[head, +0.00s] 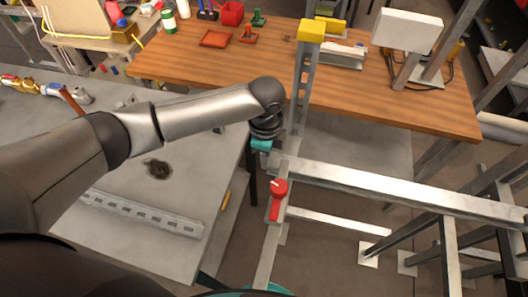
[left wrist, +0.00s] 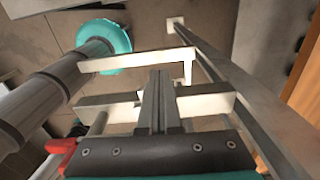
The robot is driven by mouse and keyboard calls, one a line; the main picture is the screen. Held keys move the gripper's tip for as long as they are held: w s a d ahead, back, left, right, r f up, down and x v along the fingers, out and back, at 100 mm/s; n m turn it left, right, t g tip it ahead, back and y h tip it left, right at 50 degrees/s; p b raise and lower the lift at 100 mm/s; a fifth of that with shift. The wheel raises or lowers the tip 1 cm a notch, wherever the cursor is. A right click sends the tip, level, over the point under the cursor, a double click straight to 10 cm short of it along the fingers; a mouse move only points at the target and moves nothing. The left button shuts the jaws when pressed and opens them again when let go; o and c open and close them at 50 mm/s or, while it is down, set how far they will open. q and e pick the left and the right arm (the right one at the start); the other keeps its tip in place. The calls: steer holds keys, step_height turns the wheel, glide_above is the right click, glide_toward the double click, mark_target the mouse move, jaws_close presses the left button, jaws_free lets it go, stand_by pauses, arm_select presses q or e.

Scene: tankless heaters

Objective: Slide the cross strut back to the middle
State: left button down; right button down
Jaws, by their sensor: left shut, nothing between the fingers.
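A long pale metal cross strut (head: 395,190) runs from the frame's left rail (head: 269,245) toward the right in the head view. A red-handled knob (head: 279,190) sits on the rail just below the strut's left end. My left gripper (head: 264,147) is beside and above that end; the wrist hides most of its fingers in the head view. In the left wrist view, the fingers (left wrist: 158,88) are together and empty, in front of a pale bar (left wrist: 205,104). I cannot tell whether they touch it. My right gripper is not in view.
A slotted upright with a yellow cap (head: 311,32) stands just beyond my left gripper. A wooden bench (head: 190,66) with small parts and trays is behind. A grey table (head: 110,245) holding a slotted metal strip (head: 140,214) is at left. A lower pale bar (head: 335,221) crosses below.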

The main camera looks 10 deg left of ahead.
arm_select(q)
step_height(320, 180, up, 15)
steer(key=shift+r, duration=0.15)
stand_by(0.4)
